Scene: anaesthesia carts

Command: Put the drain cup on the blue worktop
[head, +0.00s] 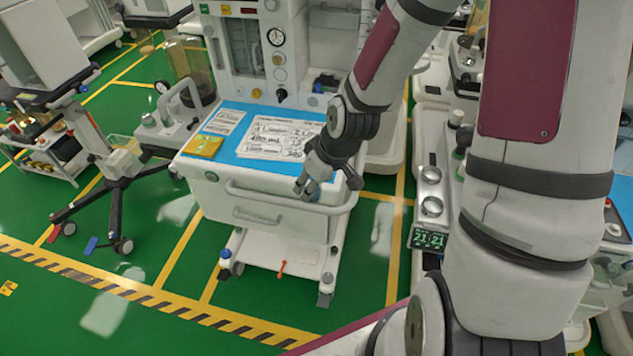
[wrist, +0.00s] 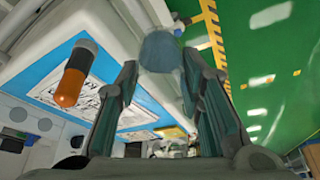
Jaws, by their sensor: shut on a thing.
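The drain cup is a small grey-blue piece (wrist: 160,52) between my fingertips in the wrist view. My gripper (head: 312,184) is shut on it, and the cup is small and partly covered by the fingers in the head view. The blue worktop (head: 226,158) is the top of the white cart, and its blue surface also shows at the left in the wrist view (wrist: 135,115). My gripper is at the worktop's front right, close to the front handle rail. I cannot tell how high the cup is above the rail.
Printed sheets (head: 278,138) and a yellow packet (head: 203,146) lie on the worktop. An orange and black cylinder (wrist: 75,75) shows beside the sheets in the wrist view. The white front rail (head: 265,200) borders the cart. Bare blue strips lie around the sheets.

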